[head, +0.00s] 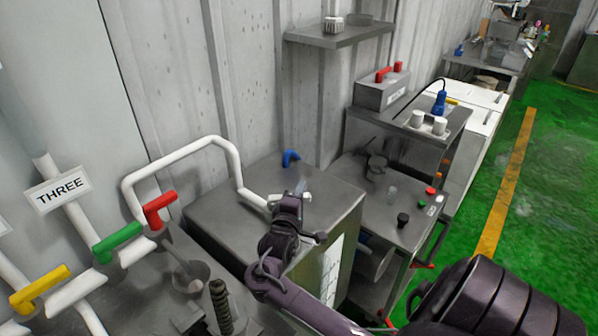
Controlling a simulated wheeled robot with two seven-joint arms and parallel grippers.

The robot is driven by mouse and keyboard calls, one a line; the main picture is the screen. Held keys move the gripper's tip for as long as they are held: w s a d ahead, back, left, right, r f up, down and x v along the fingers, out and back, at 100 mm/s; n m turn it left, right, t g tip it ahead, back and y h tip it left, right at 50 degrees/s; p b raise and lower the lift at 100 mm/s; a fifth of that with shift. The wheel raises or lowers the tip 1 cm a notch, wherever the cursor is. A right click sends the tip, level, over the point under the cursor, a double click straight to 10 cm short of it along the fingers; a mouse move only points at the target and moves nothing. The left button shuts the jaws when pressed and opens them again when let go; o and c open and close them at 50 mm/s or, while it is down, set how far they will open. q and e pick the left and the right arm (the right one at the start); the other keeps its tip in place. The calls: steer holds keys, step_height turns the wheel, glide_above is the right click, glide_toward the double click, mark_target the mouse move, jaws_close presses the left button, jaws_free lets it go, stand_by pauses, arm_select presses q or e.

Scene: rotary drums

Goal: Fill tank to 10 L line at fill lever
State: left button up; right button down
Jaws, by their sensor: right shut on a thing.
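A steel box-shaped tank (325,205) stands at the centre, with a pale marked strip (331,268) on its front side. The markings are too small to read, and I cannot make out a liquid level. A white pipe (180,152) arches over to the tank top and ends beside my right gripper. My right gripper (290,197) is shut at the pipe's end, on a small part mostly hidden by its fingers. A blue lever (291,158) stands just behind it on the tank top, apart from the gripper. My left gripper is not in view.
A button bench (385,205) stands right of the tank. Green floor (560,170) is open at right.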

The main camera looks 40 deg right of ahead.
steer(key=shift+s+f+g, duration=0.1)
steer(key=shift+g, duration=0.2)
steer(key=c, duration=1.3)
jaws_free()
